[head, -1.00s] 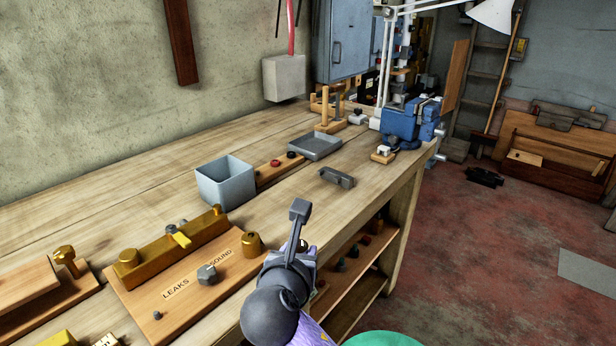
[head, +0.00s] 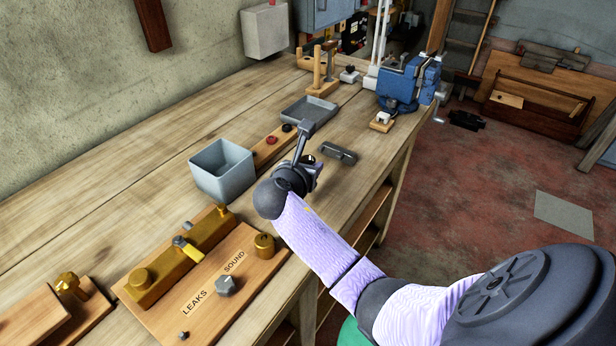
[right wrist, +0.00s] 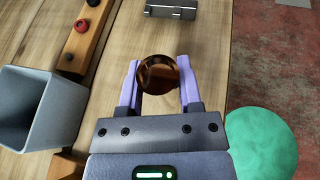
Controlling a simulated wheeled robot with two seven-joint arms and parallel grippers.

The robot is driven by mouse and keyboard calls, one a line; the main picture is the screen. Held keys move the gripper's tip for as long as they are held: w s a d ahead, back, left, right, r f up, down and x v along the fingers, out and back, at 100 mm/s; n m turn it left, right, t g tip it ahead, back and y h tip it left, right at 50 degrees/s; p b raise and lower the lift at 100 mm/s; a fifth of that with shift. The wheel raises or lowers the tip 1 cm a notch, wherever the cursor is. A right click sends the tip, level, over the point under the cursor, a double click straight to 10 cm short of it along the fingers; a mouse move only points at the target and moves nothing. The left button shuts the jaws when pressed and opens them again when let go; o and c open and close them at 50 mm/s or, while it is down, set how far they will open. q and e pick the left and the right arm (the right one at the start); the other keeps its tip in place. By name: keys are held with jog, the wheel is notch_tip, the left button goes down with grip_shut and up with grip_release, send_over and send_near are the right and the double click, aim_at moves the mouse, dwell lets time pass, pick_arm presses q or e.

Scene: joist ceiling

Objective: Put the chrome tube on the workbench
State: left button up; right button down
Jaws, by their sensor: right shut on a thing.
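My right gripper (head: 310,168) is over the right part of the workbench (head: 110,195), near its front edge. In the right wrist view my right gripper (right wrist: 159,82) is shut on a round, shiny, dark brown-reflecting thing, which looks like the chrome tube (right wrist: 158,74) seen end-on. In the head view only a small dark bit of it shows at the fingers. Whether its lower end touches the bench I cannot tell. My left gripper is not in view.
A grey open bin (head: 222,172) stands left of the gripper. A grey bracket (head: 338,154) lies just beyond it. A shallow tray (head: 309,110) and a blue vise (head: 405,85) are farther back. A wooden board with brass fittings (head: 205,285) lies nearer. Bare wood surrounds the bracket.

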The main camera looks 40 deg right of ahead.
notch_tip(320, 180, down, 3)
jog(key=shift+f+b, duration=0.1)
jog(key=shift+b, duration=0.4)
jog(key=shift+r, duration=0.25)
jog(key=shift+f, duration=0.1)
jog(key=shift+c, duration=1.4)
grip_release()
pick_arm(q)
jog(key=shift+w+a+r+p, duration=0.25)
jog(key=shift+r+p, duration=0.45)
jog(key=shift+p, duration=0.35)
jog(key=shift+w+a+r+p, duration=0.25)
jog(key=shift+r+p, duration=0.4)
jog(key=shift+p, duration=0.35)
pick_arm(e)
jog(key=v, duration=1.2)
